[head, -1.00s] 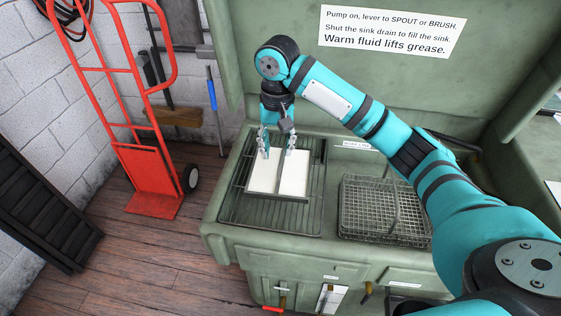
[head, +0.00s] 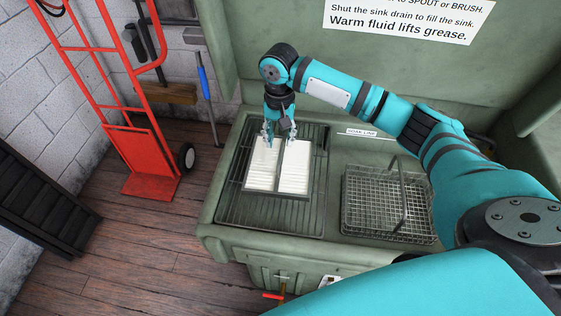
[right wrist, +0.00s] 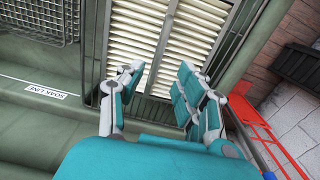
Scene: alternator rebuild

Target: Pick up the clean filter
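The clean filter (head: 262,170) is a pale pleated panel with a dark frame and a dark middle bar. It lies flat on the rack (head: 229,212) at the left of the sink top, and its pleats also show in the right wrist view (right wrist: 190,42). My right gripper (head: 278,141) points down at the filter's far edge, one finger on each side of the middle bar. Its fingers stand apart in the right wrist view (right wrist: 158,92), with no clear grip on the bar. Whether the fingertips touch the filter is unclear. My left gripper is not in view.
A wire basket (head: 385,205) stands in the sink right of the rack, near a "SOAK LINE" label (head: 362,132). The green washer lid rises behind. A red hand truck (head: 147,160) stands left, beside bare wooden floor.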

